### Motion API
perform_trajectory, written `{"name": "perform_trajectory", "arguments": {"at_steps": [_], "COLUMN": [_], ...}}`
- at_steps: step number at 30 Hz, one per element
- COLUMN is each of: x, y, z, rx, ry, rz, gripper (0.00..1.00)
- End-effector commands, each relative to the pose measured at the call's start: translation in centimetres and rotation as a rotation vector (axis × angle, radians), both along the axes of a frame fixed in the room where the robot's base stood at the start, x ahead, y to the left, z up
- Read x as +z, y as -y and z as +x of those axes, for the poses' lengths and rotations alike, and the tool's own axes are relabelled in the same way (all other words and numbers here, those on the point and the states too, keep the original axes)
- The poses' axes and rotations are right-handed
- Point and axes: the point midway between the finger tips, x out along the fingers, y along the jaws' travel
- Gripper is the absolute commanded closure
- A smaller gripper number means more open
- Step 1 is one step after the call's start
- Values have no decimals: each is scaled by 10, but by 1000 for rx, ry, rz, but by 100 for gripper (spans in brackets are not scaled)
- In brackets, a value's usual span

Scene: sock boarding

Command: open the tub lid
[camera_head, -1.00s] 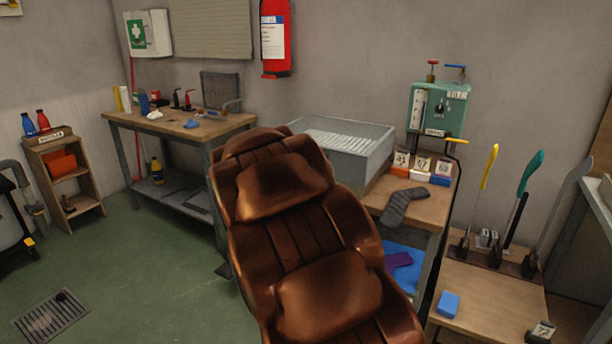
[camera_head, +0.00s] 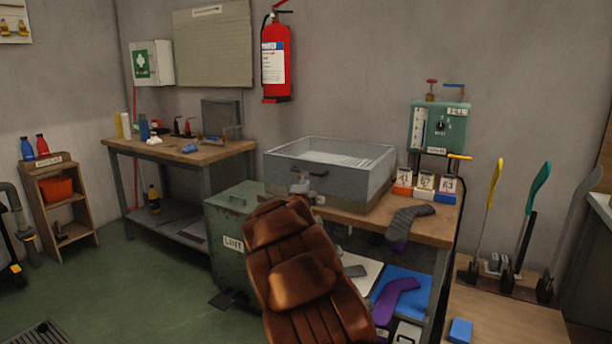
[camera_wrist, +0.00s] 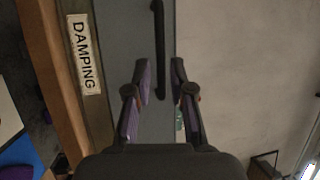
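The grey metal tub (camera_head: 352,190) stands on the wooden bench, with a clear-looking top (camera_head: 335,152) and a dark bar handle (camera_head: 312,171) on its near side. My gripper (camera_head: 300,189) is just in front of that side, below the handle, and partly blends into my arm. In the wrist view, my gripper (camera_wrist: 160,68) is open and empty, with its fingertips well apart. The black handle (camera_wrist: 159,45) runs between and beyond the fingertips against the grey surface (camera_wrist: 139,25). I cannot tell whether a finger touches it. A "DAMPING" label (camera_wrist: 84,54) is beside it.
A green lint bin (camera_head: 235,232) stands left of my arm. Numbered boxes (camera_head: 424,187) and a grey sock (camera_head: 410,222) are right of the tub. A green control box (camera_head: 439,128) is on the wall side.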

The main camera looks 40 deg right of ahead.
Motion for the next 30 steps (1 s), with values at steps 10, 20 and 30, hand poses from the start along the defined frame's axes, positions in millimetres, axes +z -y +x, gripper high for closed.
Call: {"name": "perform_trajectory", "arguments": {"at_steps": [10, 20, 30], "x": [6, 8, 9], "y": [25, 38, 39], "z": [20, 32, 34], "rx": [0, 1, 3], "ry": [0, -3, -3], "rz": [-2, 0, -1], "gripper": [78, 78, 78]}}
